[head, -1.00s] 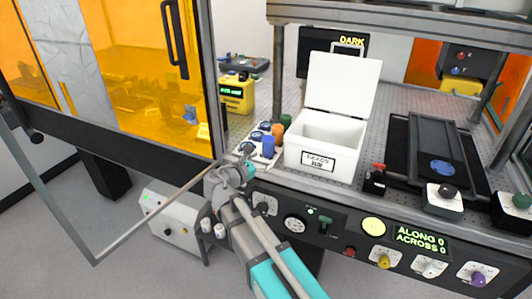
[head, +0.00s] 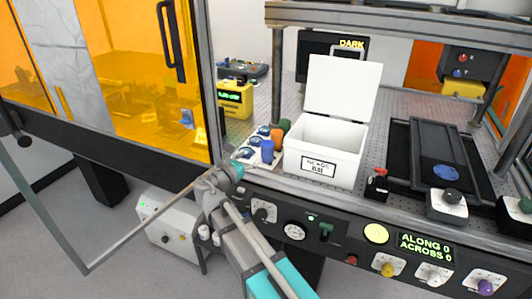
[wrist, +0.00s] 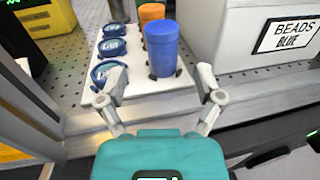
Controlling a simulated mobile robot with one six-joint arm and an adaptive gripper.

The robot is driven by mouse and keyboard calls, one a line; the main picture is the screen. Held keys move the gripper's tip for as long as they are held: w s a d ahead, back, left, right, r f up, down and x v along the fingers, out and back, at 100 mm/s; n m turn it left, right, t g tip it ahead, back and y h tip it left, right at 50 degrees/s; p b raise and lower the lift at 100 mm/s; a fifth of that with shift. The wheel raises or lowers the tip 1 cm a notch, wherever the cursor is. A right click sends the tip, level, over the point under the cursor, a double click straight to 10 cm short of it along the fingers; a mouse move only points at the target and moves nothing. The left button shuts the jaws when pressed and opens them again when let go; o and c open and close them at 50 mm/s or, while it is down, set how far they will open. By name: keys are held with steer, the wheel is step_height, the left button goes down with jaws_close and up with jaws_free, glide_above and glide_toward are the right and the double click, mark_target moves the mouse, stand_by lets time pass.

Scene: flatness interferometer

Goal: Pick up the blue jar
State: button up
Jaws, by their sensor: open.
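The blue jar (wrist: 162,48) stands upright on a white tray (wrist: 110,72) in the wrist view, straight ahead of my gripper (wrist: 160,84). The jar also shows in the head view (head: 267,151), beside the white box. My gripper is open, its two fingers spread to either side in front of the jar, with nothing between them. In the head view my gripper (head: 236,168) is at the bench's front edge, to the lower left of the jar.
An orange jar (wrist: 151,12) stands behind the blue one, with a green jar (head: 284,125) nearby. Several blue-ringed items (wrist: 106,69) lie left on the tray. A white box (head: 318,166) labelled for beads, lid raised, stands close right. An orange-windowed enclosure (head: 130,70) is at left.

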mark_target(263, 148)
steer(key=x, duration=0.6)
steer(key=shift+w+d, duration=0.1)
steer(key=shift+w, duration=0.1)
steer(key=shift+x, duration=2.6)
steer(key=c, duration=1)
